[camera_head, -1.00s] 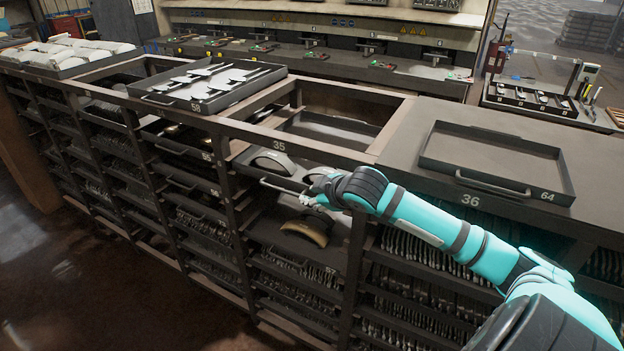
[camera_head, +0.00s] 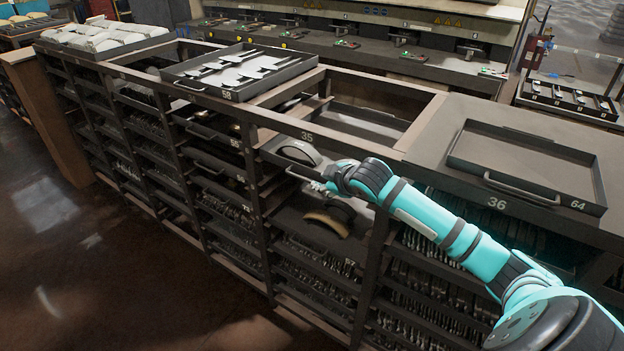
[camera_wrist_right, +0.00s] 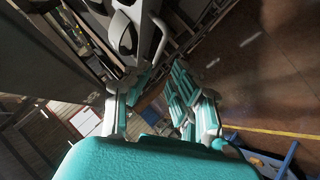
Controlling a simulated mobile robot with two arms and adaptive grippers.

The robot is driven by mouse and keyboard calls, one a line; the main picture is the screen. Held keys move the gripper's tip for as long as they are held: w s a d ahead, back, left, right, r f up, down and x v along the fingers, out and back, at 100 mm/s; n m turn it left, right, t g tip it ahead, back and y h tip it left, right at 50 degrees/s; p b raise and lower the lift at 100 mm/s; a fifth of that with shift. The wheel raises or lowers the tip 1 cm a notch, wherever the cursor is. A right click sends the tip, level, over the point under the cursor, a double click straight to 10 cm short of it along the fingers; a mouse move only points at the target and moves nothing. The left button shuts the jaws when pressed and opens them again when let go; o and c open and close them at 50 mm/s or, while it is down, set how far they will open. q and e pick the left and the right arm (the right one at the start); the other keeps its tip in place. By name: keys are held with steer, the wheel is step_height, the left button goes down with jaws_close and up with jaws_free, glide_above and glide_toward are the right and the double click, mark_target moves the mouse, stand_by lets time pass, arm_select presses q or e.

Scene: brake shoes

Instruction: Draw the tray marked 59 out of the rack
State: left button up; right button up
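In the head view, a dark tray (camera_head: 281,156) sits in the top slot of the rack (camera_head: 268,119) below the label 35. A grey curved brake shoe (camera_head: 299,151) shows in it. The number on its front is too small and covered to read as 59. My right gripper (camera_head: 325,183) is at the right part of the tray's front, beside its handle (camera_head: 300,174). In the right wrist view, my right gripper (camera_wrist_right: 155,98) has its fingers apart, with the bar handle (camera_wrist_right: 161,38) just beyond the fingertips. I cannot tell whether they touch. My left gripper is out of view.
Tray 58 (camera_head: 232,94) with light parts and empty tray 64 (camera_head: 560,195) lie on the rack top. Beside the slot is an open bay (camera_head: 365,118). A brown curved shoe (camera_head: 327,222) lies in the slot below. The floor (camera_head: 110,270) in front is clear.

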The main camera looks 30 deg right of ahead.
steer(key=p+x, duration=0.1)
steer(key=x, duration=0.9)
steer(key=shift+w+f, duration=0.1)
steer(key=shift+f, duration=0.05)
steer(key=shift+c, duration=0.3)
jaws_close()
